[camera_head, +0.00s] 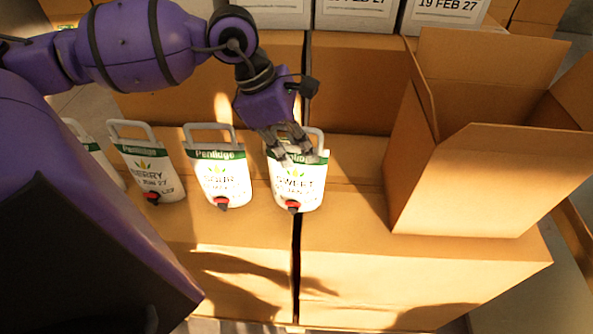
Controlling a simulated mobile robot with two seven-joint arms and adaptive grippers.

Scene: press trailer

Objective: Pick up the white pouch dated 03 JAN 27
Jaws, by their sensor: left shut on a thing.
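A white pouch (297,187) with a grey top handle, a green band and a red-and-black tap stands upright on the cardboard boxes. Its label reads SWEET; the date below is too small to read surely. My left gripper (294,154) comes down from above and is shut on this pouch at its top, covering part of the handle and green band. I cannot tell whether the pouch's base touches the box. Similar white pouches stand to its left: one (221,182) with a blurred date, one (150,177) marked BERRY, and one (97,158) partly hidden behind my arm. My right gripper is out of view.
A tall open carton (465,185) with raised flaps stands close on the right. Large closed boxes (390,270) form the surface, with a dark gap between them. White boxes (446,14), one dated 19 FEB 27, stand at the back. The front box tops are clear.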

